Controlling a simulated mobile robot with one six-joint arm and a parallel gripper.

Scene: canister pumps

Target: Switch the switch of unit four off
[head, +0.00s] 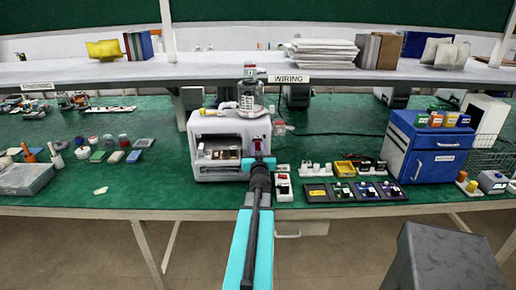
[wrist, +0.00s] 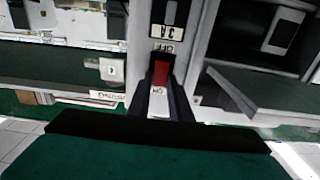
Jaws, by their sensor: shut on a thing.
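A white pump unit (head: 228,143) with a clear canister (head: 250,95) on top stands on the green bench in the head view. My gripper (head: 260,160) is at its lower right front, and its fingertips are too small to make out there. In the wrist view my gripper (wrist: 161,90) has dark fingers close on either side of a red and white switch (wrist: 162,74) and seems shut on it. The contact is partly hidden. No unit number four is legible.
A shelf with a WIRING sign (head: 289,79) runs behind the unit. To the right are dark trays (head: 368,191) with small parts and a blue cabinet (head: 428,145). A metal box (head: 28,179) and small blocks lie at left.

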